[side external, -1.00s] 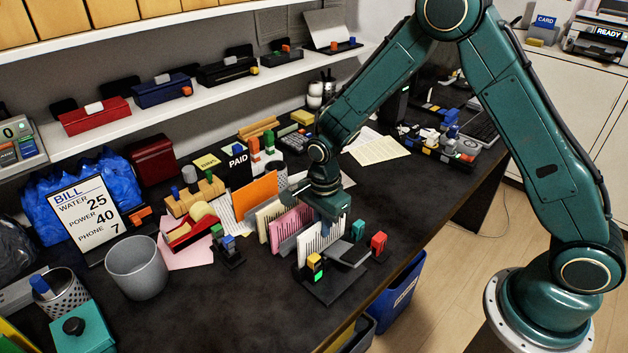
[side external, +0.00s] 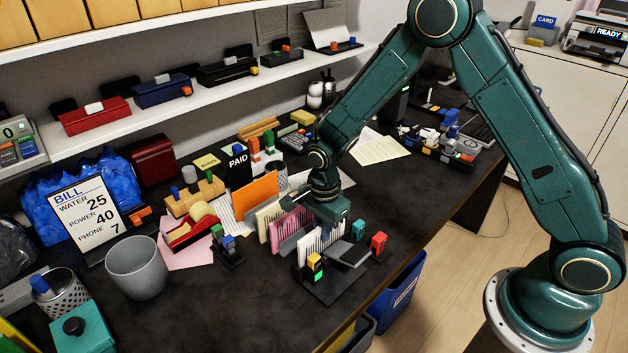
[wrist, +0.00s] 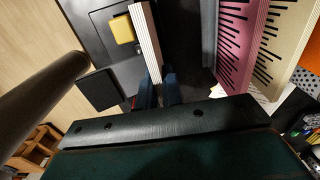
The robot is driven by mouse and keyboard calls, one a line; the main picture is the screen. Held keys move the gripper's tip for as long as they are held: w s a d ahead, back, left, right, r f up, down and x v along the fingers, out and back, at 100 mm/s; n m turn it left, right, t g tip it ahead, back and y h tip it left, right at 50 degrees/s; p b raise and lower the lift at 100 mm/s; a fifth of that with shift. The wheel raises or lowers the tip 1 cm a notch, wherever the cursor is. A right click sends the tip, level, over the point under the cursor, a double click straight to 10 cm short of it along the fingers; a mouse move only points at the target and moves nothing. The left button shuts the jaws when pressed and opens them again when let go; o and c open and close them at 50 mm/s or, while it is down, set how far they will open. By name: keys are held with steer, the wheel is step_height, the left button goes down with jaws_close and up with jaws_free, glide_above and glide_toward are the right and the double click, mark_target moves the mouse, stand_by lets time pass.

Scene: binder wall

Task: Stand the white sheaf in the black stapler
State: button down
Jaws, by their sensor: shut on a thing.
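The white sheaf (side external: 318,243) has dark comb-like slits and stands upright at the black stapler (side external: 330,288). It also shows edge-on in the wrist view (wrist: 146,42). My gripper (side external: 333,213) is above the sheaf, shut on its upper edge. In the wrist view its blue fingers (wrist: 160,90) are at the sheaf's near end. The stapler has a yellow block with a green light, a dark arm, and teal and red knobs. In the wrist view its dark base (wrist: 95,30) lies beside the sheaf. I cannot tell whether the sheaf's bottom rests in it.
A pink sheaf (side external: 290,224) and a cream sheaf (side external: 268,218) stand close behind the white one, with an orange divider (side external: 255,190) beyond. A small dark device (side external: 230,250) and a grey cup (side external: 137,268) are to the left. The desk's front edge is near.

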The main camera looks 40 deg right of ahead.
steer(key=shift+f, duration=0.4)
steer(key=c, duration=1.5)
jaws_free()
step_height(320, 180, up, 14)
steer(key=shift+f, duration=0.1)
